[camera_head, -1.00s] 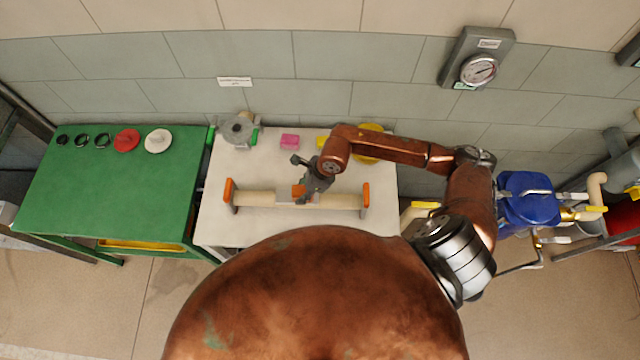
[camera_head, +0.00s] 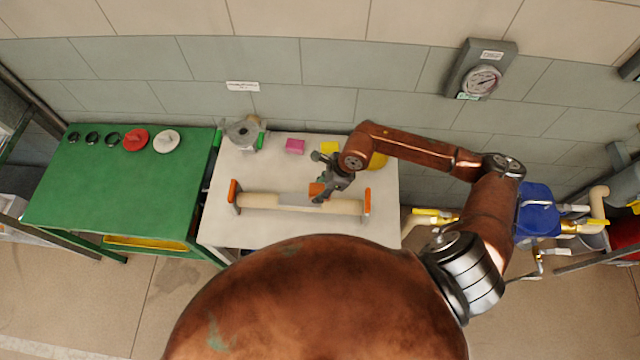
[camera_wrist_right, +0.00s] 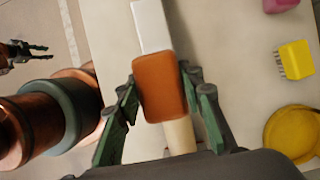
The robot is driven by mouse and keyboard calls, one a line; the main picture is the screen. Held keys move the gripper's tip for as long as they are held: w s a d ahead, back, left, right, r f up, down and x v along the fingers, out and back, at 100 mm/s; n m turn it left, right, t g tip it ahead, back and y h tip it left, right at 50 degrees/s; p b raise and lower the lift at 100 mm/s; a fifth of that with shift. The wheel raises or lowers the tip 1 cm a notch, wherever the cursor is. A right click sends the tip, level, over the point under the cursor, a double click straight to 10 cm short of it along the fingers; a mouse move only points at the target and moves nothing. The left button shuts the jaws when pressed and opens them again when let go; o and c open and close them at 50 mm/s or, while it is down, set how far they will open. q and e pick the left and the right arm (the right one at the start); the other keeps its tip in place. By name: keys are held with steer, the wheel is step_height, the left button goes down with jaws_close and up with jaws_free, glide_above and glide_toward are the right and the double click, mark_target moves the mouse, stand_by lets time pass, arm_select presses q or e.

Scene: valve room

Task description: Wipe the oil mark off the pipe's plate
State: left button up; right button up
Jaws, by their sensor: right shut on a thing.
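The beige pipe (camera_head: 258,201) lies across the white table between two orange-topped end supports. Its light grey plate (camera_head: 291,199) is on its middle part and shows in the right wrist view (camera_wrist_right: 152,25). My right gripper (camera_head: 322,190) is shut on an orange-brown sponge (camera_wrist_right: 160,88) and holds it over the pipe, at the plate's right end. I cannot tell if the sponge touches the plate. No oil mark shows on the visible part of the plate. My left gripper (camera_wrist_right: 38,51) shows small at the left of the right wrist view, with its fingers apart and empty.
On the white table (camera_head: 222,170) stand a grey flanged part (camera_head: 241,133), a pink block (camera_head: 294,146), a yellow brush (camera_wrist_right: 294,60) and a yellow round dish (camera_wrist_right: 292,134). A green table (camera_head: 110,195) with rings and discs is at the left. The pipe's right support (camera_head: 367,203) is near my gripper.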

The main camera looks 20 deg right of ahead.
steer(key=shift+r+p, duration=0.65)
steer(key=shift+r, duration=0.95)
